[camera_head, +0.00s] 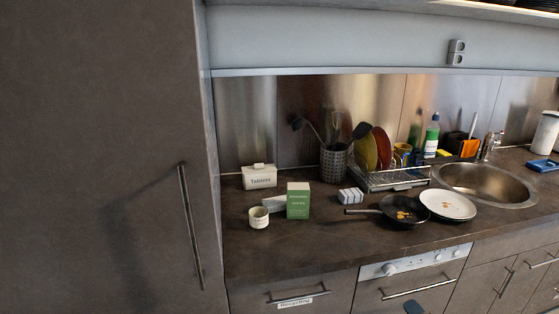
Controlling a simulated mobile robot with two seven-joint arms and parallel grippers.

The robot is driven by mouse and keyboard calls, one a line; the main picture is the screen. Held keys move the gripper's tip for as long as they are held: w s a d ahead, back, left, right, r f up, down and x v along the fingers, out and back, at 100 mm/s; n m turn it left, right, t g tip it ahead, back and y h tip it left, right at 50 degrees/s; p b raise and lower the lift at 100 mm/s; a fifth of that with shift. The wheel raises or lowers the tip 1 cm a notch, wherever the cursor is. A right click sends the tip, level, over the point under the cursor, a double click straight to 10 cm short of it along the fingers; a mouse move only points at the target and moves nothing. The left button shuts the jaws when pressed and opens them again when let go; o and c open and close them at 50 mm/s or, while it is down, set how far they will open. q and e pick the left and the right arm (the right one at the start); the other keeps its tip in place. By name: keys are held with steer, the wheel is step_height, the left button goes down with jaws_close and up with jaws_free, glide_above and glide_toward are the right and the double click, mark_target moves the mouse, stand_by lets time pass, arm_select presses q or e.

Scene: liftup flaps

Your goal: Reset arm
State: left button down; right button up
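Neither of my grippers shows clearly in the head view, so whether they are open or shut is hidden. A small dark bluish shape (415,307) pokes in at the bottom edge, in front of the lower cabinet front; I cannot tell what it is. A pale grey wall unit (330,42) runs across the top, with a small grey fitting (457,52) on its front. Above its right end, a dark space with some items shows at the picture's top edge; the flap itself cannot be made out.
A tall brown cabinet (90,120) with a long handle (190,225) fills the left. A sink (485,184) is right.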

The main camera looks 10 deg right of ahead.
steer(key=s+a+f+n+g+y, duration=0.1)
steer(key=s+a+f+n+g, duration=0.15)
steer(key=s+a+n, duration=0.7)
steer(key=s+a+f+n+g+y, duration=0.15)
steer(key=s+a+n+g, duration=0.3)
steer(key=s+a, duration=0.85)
arm_select(q)
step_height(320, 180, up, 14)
steer(key=p, duration=1.7)
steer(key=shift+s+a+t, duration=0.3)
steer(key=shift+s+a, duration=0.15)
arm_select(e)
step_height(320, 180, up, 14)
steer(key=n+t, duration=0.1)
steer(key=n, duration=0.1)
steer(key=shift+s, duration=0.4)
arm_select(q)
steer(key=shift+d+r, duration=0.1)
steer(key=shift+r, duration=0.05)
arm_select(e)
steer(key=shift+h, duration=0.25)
